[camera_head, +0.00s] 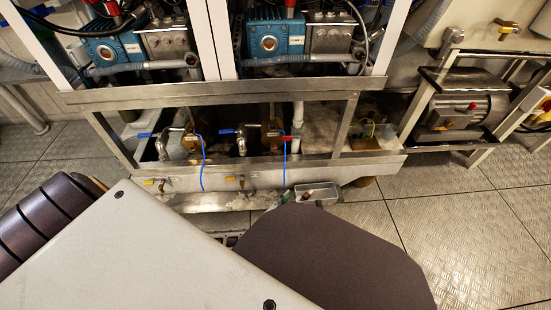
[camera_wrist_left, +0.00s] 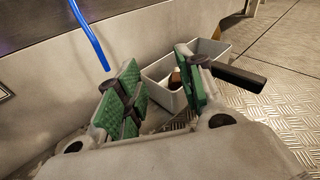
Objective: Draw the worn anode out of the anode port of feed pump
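In the head view two brass-coloured bodies, the left (camera_head: 191,141) and the right (camera_head: 270,134), sit in the low bay with silver fittings beside them. I cannot tell which part is the feed pump's anode port, and I cannot make out the worn anode. My left gripper (camera_head: 283,198) is low in front of the bay's front edge, mostly hidden by my own arm. In the left wrist view the left gripper (camera_wrist_left: 160,90) has its green-padded fingers apart, with nothing seen held between them. My right gripper is in neither view.
A grey tray (camera_head: 317,192) stands just right of my left gripper; in the wrist view its rim (camera_wrist_left: 212,46) is behind the fingers, with a dark brown piece (camera_wrist_left: 175,79) inside. A black bar (camera_wrist_left: 238,76) shows beside the right finger. A blue line (camera_wrist_left: 88,35) hangs nearby.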

